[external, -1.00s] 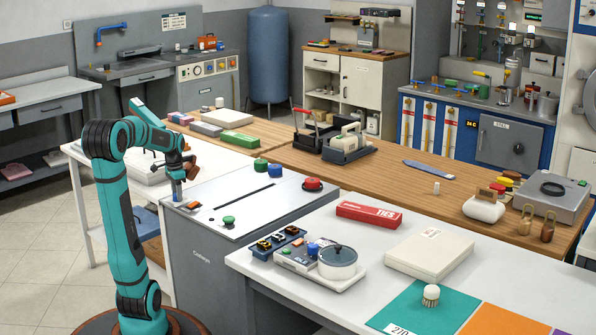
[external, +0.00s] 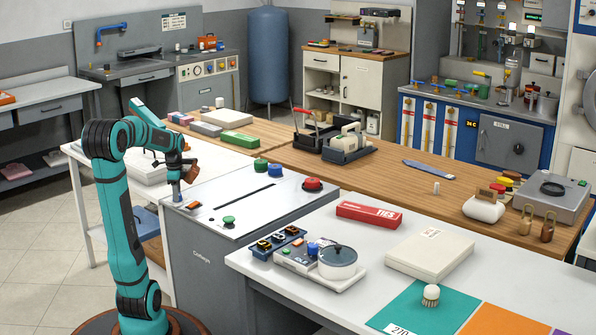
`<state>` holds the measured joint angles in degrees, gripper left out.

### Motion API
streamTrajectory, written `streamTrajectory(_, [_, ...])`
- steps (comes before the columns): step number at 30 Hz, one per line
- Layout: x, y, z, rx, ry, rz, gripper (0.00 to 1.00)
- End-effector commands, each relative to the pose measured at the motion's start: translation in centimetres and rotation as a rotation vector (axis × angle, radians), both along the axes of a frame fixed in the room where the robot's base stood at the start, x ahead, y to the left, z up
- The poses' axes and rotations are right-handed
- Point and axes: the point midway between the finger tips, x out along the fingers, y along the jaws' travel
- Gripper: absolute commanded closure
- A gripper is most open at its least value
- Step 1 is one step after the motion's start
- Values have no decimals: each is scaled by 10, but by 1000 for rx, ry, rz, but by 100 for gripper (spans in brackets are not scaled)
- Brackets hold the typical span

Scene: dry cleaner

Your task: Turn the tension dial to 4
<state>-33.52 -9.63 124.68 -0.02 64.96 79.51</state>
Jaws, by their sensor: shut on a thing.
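My gripper (external: 177,194) points straight down at the left corner of the grey machine's light top panel (external: 240,200). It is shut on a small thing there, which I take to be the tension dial. The dial is hidden by the fingers, and its pointer and numbers cannot be read.
The panel also bears a green knob (external: 229,220), a red button (external: 312,184), and green and blue knobs (external: 261,164) at its back edge. A dark slot (external: 244,197) crosses it. A white table (external: 510,262) with several items stands at the right.

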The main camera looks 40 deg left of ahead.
Motion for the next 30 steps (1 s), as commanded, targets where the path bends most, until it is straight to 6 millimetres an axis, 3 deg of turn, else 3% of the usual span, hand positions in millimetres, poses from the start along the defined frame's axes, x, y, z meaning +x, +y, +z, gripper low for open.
streamTrajectory(11, [0, 0, 1, 1, -1, -4, 86])
streamTrajectory(12, [0, 0, 1, 1, -1, -4, 57])
streamTrajectory(15, [0, 0, 0, 1, -1, -4, 42])
streamTrajectory(25, [0, 0, 3, 1, -1, -3, 42])
streamTrajectory(30, [0, 0, 21, 2, -2, -3, 42])
